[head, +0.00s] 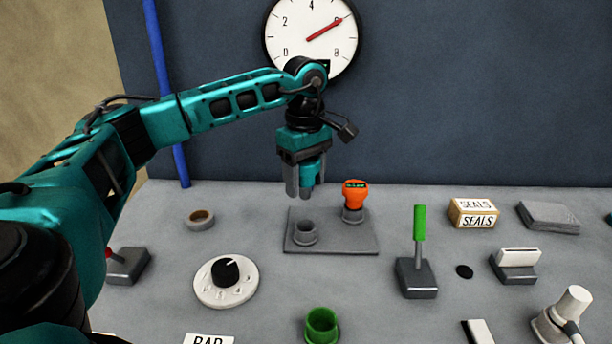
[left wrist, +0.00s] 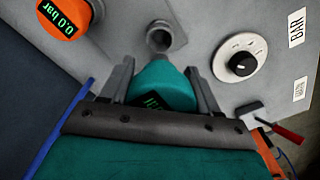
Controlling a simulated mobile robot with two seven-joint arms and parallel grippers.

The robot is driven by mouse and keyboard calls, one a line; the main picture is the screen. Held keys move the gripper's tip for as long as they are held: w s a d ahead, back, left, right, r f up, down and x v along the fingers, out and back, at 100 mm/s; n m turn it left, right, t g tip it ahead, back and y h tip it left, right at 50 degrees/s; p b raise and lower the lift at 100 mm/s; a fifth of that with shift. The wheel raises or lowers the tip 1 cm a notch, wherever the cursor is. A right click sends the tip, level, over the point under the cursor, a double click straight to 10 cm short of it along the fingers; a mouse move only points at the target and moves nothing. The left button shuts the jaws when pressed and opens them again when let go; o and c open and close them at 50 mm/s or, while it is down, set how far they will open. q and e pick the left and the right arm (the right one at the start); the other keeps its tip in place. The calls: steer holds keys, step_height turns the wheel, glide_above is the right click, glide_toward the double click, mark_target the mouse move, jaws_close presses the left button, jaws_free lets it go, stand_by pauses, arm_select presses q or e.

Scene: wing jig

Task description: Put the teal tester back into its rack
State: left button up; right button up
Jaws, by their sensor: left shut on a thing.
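My left gripper (head: 305,188) is shut on the teal tester (head: 308,172), which hangs upright above the table. In the left wrist view the tester (left wrist: 163,86) sits between the two grey fingers, with part of its dark display showing. The rack (head: 330,242) is a grey plate with two round sockets. The left socket (head: 305,230) is empty; it also shows in the left wrist view (left wrist: 163,37), just beyond the tester's tip. The orange tester (head: 355,195) stands in the right socket. My right gripper is not in view.
A tape ring (head: 199,219) and a white dial (head: 226,281) lie left of the rack. A green cup (head: 321,325) stands in front. A green-handled lever (head: 418,250) and a SEALS box (head: 473,213) are to the right. A round gauge (head: 311,40) hangs on the wall behind.

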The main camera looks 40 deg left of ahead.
mark_target(305, 196)
arm_select(q)
step_height(305, 196, down, 5)
steer(key=b, duration=0.3)
steer(key=shift+b, duration=0.4)
steer(key=shift+f, duration=0.6)
steer(key=shift+f, duration=0.2)
steer(key=shift+f, duration=0.3)
steer(key=shift+f+b, duration=0.3)
steer(key=shift+b, duration=0.05)
steer(key=shift+f+b, duration=0.55)
steer(key=shift+f, duration=0.6)
steer(key=o, duration=1.2)
